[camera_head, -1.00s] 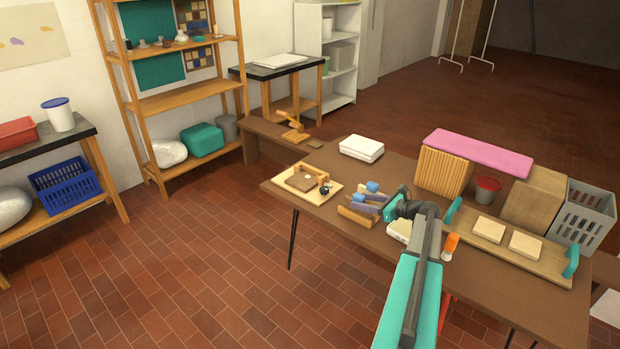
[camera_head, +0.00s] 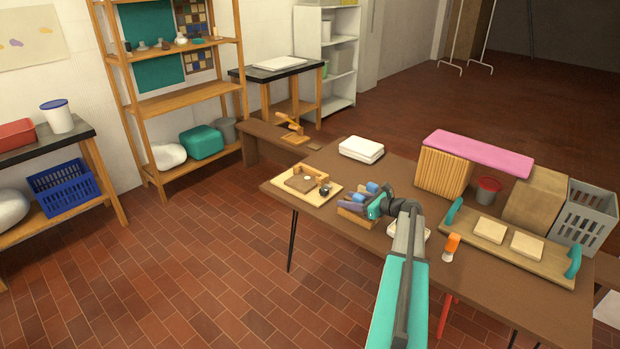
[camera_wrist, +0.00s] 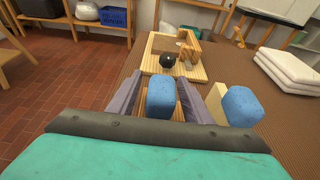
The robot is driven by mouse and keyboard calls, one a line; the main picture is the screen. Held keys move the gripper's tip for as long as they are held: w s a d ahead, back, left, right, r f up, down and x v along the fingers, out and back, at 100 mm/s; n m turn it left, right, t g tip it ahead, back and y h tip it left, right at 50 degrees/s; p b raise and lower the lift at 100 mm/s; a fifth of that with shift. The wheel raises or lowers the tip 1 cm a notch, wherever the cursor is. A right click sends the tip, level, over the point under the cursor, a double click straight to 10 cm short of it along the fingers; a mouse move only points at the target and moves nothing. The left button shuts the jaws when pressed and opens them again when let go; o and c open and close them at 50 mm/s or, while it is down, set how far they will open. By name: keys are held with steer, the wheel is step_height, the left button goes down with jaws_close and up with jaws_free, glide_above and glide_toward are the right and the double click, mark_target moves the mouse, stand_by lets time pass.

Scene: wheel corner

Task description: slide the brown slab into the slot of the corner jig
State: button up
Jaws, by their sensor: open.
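A flat brown slab (camera_head: 302,182) lies on a pale board (camera_head: 325,199) at the left end of the table in the head view. An upright wooden piece (camera_head: 317,174), seemingly the corner jig, stands along the board's far side; I cannot make out its slot. A black ball (camera_head: 324,190) is on the same board and also shows in the wrist view (camera_wrist: 167,60). My gripper (camera_head: 355,200) is open, short of the board. In the wrist view, a blue block (camera_wrist: 161,98) appears between its grey-purple fingers; neither finger clearly grips it.
A second blue block (camera_wrist: 242,106) sits just right of my gripper. White folded cloths (camera_head: 361,149) lie behind. An orange-topped object (camera_head: 451,245), a long tray (camera_head: 490,250) with two pale tiles and a ridged wooden block (camera_head: 443,172) occupy the table's right. Floor left of the table is clear.

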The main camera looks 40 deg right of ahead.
jaws_close()
steer(key=shift+r, duration=0.2)
steer(key=shift+r+p, duration=1.75)
steer(key=shift+r, duration=0.9)
steer(key=shift+w+a, duration=0.1)
